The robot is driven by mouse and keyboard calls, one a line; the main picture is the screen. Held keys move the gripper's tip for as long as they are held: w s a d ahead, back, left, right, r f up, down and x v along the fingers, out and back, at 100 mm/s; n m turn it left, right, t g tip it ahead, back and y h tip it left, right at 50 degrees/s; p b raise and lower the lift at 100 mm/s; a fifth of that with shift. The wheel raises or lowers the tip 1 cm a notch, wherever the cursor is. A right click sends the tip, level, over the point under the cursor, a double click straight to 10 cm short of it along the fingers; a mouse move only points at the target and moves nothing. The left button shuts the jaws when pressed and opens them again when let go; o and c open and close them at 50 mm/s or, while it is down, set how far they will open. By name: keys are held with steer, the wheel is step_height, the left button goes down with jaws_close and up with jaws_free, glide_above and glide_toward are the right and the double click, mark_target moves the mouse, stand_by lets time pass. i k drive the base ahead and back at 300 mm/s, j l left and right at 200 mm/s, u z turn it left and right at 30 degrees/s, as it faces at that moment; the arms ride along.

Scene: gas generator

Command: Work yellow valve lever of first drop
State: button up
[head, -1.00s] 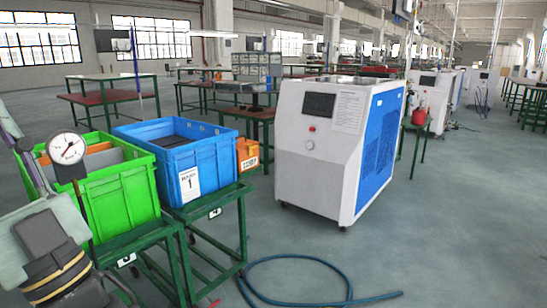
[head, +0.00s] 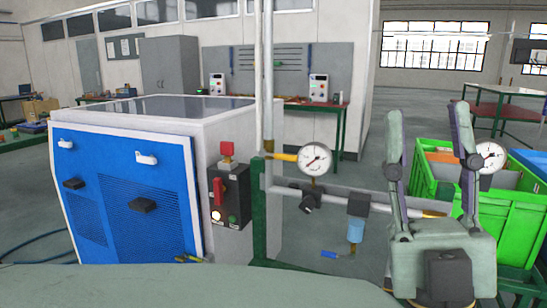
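A yellow valve lever (head: 284,157) sticks out sideways from the vertical pipe (head: 268,80), just left of a round pressure gauge (head: 315,159). Another yellow piece (head: 434,214), perhaps a second lever, shows at the right end of the sloping grey pipe (head: 325,195), partly hidden by my gripper. My gripper (head: 429,108) is at the right with its two fingers pointing up, wide apart and empty. It is well to the right of the first lever and in front of the green crate. I cannot tell which lever belongs to the first drop.
A blue and white machine (head: 125,190) fills the left, with a black switch box (head: 230,195) on its side. A filter bowl (head: 356,228) hangs below the pipe. A second gauge (head: 491,157) and a green crate (head: 440,195) stand at the right. A workbench (head: 335,105) is behind.

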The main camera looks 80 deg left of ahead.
mark_target(262, 153)
steer(key=u, duration=2.4)
steer(key=i+j+u, duration=0.2)
steer(key=u, duration=0.15)
steer(key=i+j+u, duration=0.35)
steer(key=k+l, duration=0.05)
steer(key=k, duration=0.05)
